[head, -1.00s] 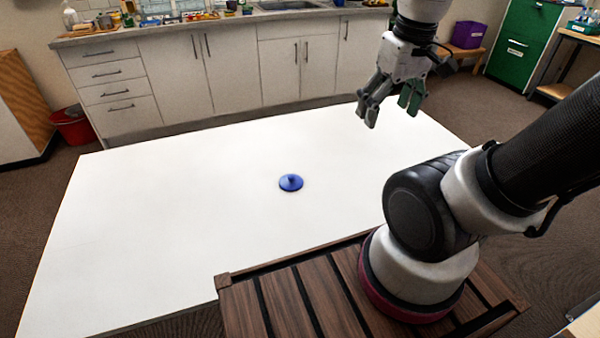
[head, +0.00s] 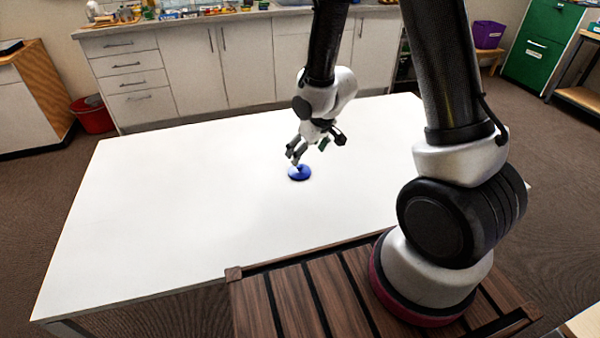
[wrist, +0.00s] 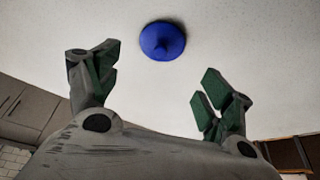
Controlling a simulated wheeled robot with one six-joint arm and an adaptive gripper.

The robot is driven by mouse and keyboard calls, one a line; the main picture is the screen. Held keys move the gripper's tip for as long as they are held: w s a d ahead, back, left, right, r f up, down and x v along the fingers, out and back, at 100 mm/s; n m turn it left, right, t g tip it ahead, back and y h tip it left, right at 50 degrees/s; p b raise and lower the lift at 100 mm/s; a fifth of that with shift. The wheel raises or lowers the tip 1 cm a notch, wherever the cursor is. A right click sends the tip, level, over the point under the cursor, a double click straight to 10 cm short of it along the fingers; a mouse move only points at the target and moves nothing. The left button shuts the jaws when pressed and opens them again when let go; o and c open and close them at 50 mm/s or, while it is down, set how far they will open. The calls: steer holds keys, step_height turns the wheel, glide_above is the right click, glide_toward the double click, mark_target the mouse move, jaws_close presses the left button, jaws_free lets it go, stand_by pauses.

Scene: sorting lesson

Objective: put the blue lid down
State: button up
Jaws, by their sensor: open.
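The blue lid (head: 300,173) is a round disc with a knob on top and lies on the white table (head: 180,210). In the wrist view the lid (wrist: 163,41) shows ahead of the fingertips, between them from side to side, with its knob facing the camera. My gripper (head: 295,155) is just above the lid in the head view, and its fingers hide a little of the lid's far side. In the wrist view my gripper (wrist: 158,80) is open, its fingers wide apart with nothing between them. The fingers and the lid appear apart there.
The rest of the white tabletop is bare. A slatted brown wooden platform (head: 300,300) adjoins its front edge beneath my arm's base. White cabinets (head: 190,70) with a cluttered counter stand behind. A red bin (head: 93,114) is on the floor at the back left.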

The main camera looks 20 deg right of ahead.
mark_target(300, 165)
steer(key=x, duration=0.7)
steer(key=shift+f, duration=0.3)
steer(key=shift+c, duration=0.3)
steer(key=c, duration=1)
steer(key=shift+c, duration=0.4)
